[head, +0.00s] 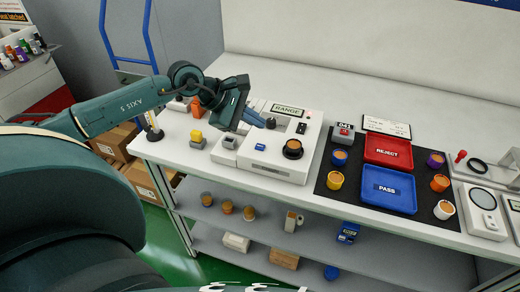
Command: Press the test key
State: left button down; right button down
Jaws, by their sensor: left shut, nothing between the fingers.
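A white tester box (275,150) stands on the bench with a RANGE label, a black knob, a dark switch and a round dark dial with an orange-brown centre (293,148). A small blue key (260,146) is on its front left; I cannot read any marking on it. My left gripper (258,120) is shut and empty, with its blue fingertips over the back left of the box, behind the blue key. I cannot tell whether the fingertips touch the box. My right gripper is not in view.
To the right, a black mat (330,178) holds a red REJECT tray (388,164), a blue PASS tray (410,206) and several small pots. The bench behind is clear.

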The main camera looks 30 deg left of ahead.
aim_at(256, 147)
pick_arm(q)
notch_tip(256, 147, down, 4)
jog(key=shift+r+b, duration=0.1)
jog(key=shift+b, duration=1.1)
jog(key=shift+f+b, duration=0.35)
jog(key=shift+f, duration=0.05)
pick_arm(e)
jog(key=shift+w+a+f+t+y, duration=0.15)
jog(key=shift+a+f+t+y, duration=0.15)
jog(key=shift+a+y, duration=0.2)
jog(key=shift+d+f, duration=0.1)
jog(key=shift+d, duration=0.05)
pick_arm(q)
jog(key=shift+f+b, duration=0.45)
jog(key=shift+b, duration=0.25)
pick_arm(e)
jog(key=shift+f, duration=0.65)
